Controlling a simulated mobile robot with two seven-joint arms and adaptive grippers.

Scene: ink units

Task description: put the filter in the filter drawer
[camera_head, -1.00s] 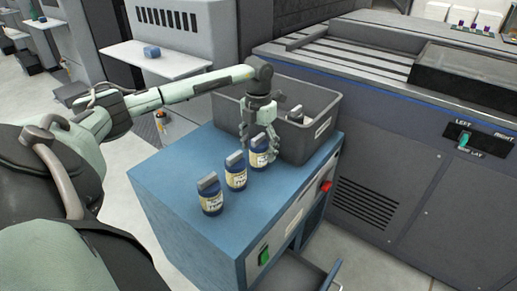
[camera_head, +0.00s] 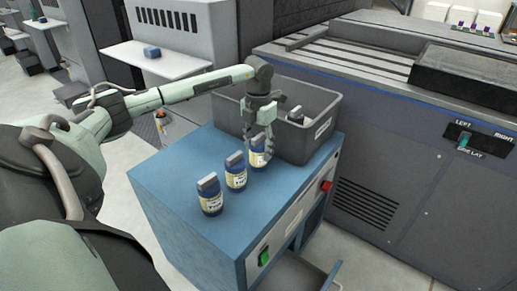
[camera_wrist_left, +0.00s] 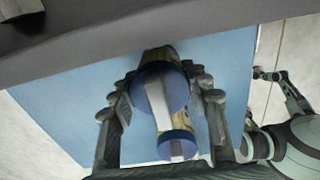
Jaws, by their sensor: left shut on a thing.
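Several dark blue canisters with cream labels and grey top grips, apparently filters, stand in a row on the blue cabinet (camera_head: 170,178). My left gripper (camera_head: 260,150) points down and is shut on the filter nearest the bin (camera_head: 257,160); its round blue top with a grey bar is between the fingers (camera_wrist_left: 158,105) in the left wrist view. The other two are the middle filter (camera_head: 236,172) and the front filter (camera_head: 210,194). A grey drawer (camera_head: 305,272) stands open low on the cabinet's front. A small, dark arm end, perhaps my right gripper (camera_wrist_left: 268,76), shows at right.
A grey bin (camera_head: 316,140) with similar tops inside stands behind the held filter, close to the gripper. A red button (camera_head: 326,186) and a green switch (camera_head: 264,256) are on the cabinet front. A large grey machine (camera_head: 400,170) stands to the right.

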